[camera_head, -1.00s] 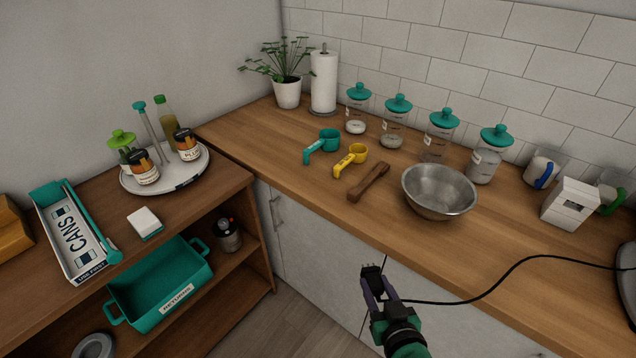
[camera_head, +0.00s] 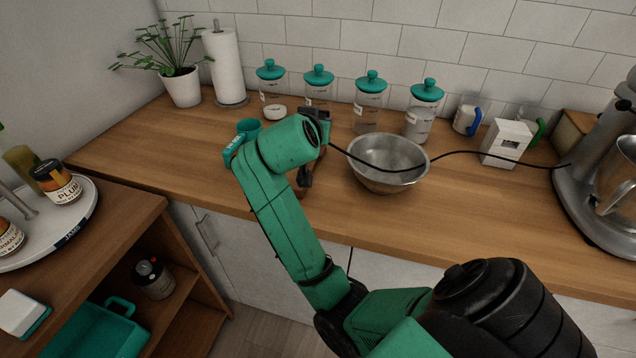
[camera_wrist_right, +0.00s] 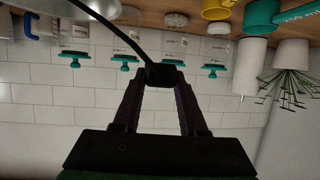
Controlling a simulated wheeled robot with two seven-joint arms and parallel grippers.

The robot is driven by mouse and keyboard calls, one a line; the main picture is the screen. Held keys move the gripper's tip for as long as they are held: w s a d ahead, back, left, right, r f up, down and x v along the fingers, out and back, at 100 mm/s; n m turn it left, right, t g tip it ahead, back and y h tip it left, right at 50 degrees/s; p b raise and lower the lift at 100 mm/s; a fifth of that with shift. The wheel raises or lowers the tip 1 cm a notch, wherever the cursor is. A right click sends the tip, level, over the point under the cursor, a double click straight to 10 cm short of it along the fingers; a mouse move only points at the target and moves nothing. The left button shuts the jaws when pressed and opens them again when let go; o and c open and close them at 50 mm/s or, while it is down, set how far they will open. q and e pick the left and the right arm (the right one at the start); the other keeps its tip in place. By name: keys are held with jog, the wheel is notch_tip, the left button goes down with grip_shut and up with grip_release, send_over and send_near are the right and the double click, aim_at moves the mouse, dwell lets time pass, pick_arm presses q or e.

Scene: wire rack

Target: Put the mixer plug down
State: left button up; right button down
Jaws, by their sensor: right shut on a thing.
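The black mixer plug (camera_wrist_right: 163,75) is between the fingertips of my right gripper (camera_wrist_right: 158,84), which is shut on it in the right wrist view. Its black cable (camera_head: 455,154) runs over the metal bowl to the grey mixer (camera_head: 580,185) at the right edge of the head view. My right arm (camera_head: 285,215) reaches over the counter (camera_head: 460,205), left of the bowl. The forearm hides most of the gripper and the plug there. The plug appears held up in the air; its height cannot be told. My left gripper is not in view.
A metal bowl (camera_head: 387,165) stands right of my gripper. Several teal-lidded jars (camera_head: 368,108) line the wall behind. A teal measuring cup (camera_head: 248,127) is partly hidden by my arm. A white box (camera_head: 505,143) stands further right. Counter is clear at left and front right.

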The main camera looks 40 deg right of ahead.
notch_tip(320, 180, up, 2)
jog(key=s+d+m+g+h, duration=0.1)
jog(key=s, duration=0.1)
send_over(325, 189)
notch_tip(325, 189, down, 7)
notch_tip(325, 189, down, 12)
jog(key=shift+a+f, duration=0.1)
jog(key=shift+c, duration=2.2)
grip_release()
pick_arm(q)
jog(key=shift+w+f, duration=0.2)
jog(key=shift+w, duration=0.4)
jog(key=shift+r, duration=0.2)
